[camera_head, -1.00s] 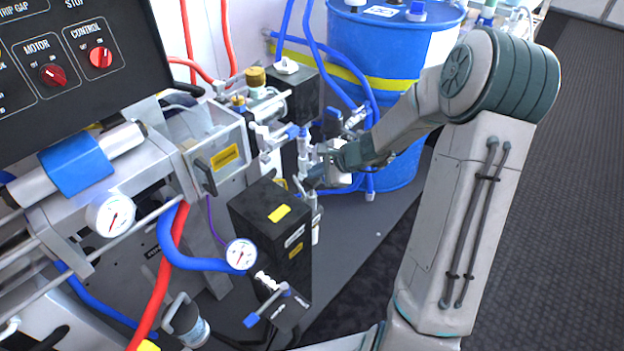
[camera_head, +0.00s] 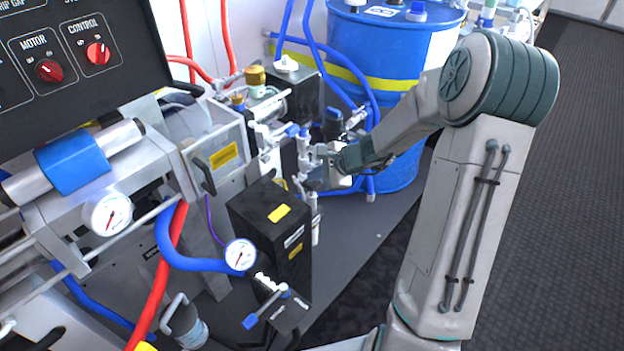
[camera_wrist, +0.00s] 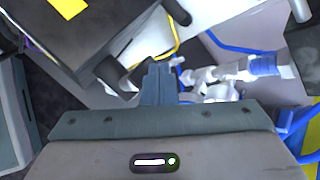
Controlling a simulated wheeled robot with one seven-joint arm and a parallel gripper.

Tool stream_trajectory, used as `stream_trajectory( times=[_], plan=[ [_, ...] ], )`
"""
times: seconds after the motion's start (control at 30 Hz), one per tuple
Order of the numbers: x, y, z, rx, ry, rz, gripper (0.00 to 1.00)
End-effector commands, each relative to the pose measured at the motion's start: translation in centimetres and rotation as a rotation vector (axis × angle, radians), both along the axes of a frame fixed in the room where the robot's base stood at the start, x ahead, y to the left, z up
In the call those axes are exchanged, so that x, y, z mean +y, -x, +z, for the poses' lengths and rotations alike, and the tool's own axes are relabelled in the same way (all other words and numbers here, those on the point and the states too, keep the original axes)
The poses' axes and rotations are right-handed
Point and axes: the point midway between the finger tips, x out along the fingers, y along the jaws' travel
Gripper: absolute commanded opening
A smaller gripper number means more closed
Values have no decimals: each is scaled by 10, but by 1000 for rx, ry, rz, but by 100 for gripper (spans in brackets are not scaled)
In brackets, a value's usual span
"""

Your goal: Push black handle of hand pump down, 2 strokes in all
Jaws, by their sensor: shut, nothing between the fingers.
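My gripper (camera_head: 314,184) is shut and empty, low among the pale fittings beside the black box with yellow labels (camera_head: 270,222). In the wrist view its closed fingers (camera_wrist: 160,82) point toward a dark rounded bar (camera_wrist: 118,76), which looks like the pump's black handle; I cannot tell whether they touch. A black rounded end (camera_wrist: 177,12) shows farther up in that view. In the head view, my wrist and the fittings hide most of the handle, so its height is unclear.
White pipe fittings with a blue collar (camera_wrist: 262,66) stand close to the right of my fingers in the wrist view. A blue drum (camera_head: 400,50) stands behind my forearm. A pressure gauge (camera_head: 240,255) and blue hose are in front. The floor at right is clear.

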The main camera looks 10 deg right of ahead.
Motion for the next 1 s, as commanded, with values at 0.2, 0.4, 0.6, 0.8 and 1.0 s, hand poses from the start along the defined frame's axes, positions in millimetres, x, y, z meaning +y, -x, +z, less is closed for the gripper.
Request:
stream_trajectory(
  times=[0.2,0.4,0.6,0.8,1.0],
  plan=[
    [0,0,-4,1,1,-1,0],
    [0,0,-6,1,1,-1,0],
    [0,0,-8,1,1,-1,0],
    [-1,0,-11,1,1,-1,0],
    [0,0,-13,1,1,-1,0]
  ],
)
